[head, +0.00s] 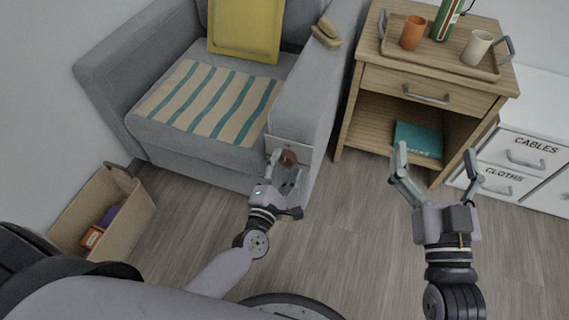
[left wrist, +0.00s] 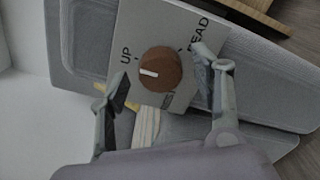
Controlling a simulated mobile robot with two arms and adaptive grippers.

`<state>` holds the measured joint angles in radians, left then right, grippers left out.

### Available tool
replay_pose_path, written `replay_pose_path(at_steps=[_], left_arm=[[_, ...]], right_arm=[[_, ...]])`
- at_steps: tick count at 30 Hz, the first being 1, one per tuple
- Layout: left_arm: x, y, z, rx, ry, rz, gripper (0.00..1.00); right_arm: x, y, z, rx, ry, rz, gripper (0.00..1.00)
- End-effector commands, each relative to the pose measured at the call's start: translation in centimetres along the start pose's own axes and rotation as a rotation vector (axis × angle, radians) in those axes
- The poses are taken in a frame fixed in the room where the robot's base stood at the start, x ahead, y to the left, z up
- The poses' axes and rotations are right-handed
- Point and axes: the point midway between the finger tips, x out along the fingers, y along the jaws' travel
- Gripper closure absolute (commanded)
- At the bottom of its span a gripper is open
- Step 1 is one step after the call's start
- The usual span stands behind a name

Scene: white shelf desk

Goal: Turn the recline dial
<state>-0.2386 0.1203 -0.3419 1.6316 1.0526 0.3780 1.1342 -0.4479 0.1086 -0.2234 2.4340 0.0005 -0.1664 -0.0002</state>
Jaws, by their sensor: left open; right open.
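The recline dial is a round brown knob (head: 288,157) on a light plate on the front of the grey armchair's right armrest. In the left wrist view the dial (left wrist: 160,69) has a white pointer mark aimed left, near the word UP on its plate (left wrist: 140,30); READ shows at upper right, and a lower label is partly hidden. My left gripper (head: 284,166) is open, with its fingertips close to the dial. In the left wrist view its fingers (left wrist: 160,75) stand on either side of the dial, apart from it. My right gripper (head: 435,155) is open and empty before the wooden cabinet.
The armchair (head: 100,80) has a striped mat (head: 205,98) and a yellow cushion (head: 245,28). A wooden cabinet (head: 440,84) at right bears a tray with cups and a bottle. A cardboard box (head: 130,200) stands at left. The floor (head: 345,230) between my grippers is clear.

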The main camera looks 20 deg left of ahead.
Motion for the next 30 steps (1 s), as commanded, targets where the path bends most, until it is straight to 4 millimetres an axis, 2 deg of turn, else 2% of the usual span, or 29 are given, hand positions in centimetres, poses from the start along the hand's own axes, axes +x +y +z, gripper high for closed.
replay_pose_path(at_steps=[9, 15, 21, 30], left_arm=[[-6.5, -0.1, -0.1, 0.002, 0.001, -0.005, 0.41], [-9.9, -0.1, -0.1, 0.002, 0.001, -0.004, 0.41], [-11.2, 0.0, 0.0, -0.001, 0.0, -0.001, 0.41], [-11.3, 0.0, 0.0, 0.0, 0.0, -0.001, 0.41]], right_arm=[[0.0, 0.0, 0.0, -0.001, -0.001, 0.0, 0.1], [0.0, 0.0, 0.0, -0.001, -0.001, 0.001, 0.1], [0.0, 0.0, 0.0, -0.001, -0.001, 0.001, 0.1], [0.0, 0.0, 0.0, -0.001, -0.001, 0.001, 0.1]])
